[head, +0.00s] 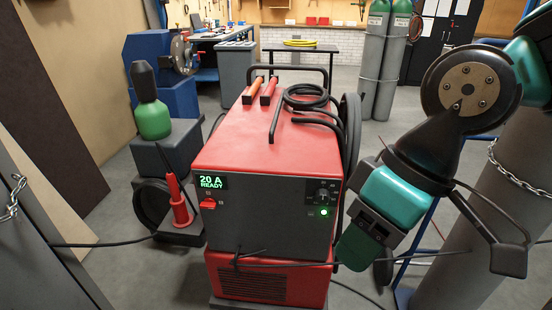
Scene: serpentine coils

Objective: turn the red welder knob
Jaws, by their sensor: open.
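The red knob (208,203) is on the left of the dark front panel of the red welder (255,140), just below a green-lit display reading "20 A READY" (211,182). It stands clear and nothing covers it. My gripper (369,258) hangs at the right of the welder, near the lower right edge of its front panel, pointing down. It is open, with no object seen between its fingers. It is well apart from the red knob, with most of the panel's width between them.
A dark control (323,194) and a green light (323,212) are on the panel's right. A red torch-like tool (179,205) stands left of the welder. Black cables cross in front and at both sides. Gas cylinders (378,60) stand behind.

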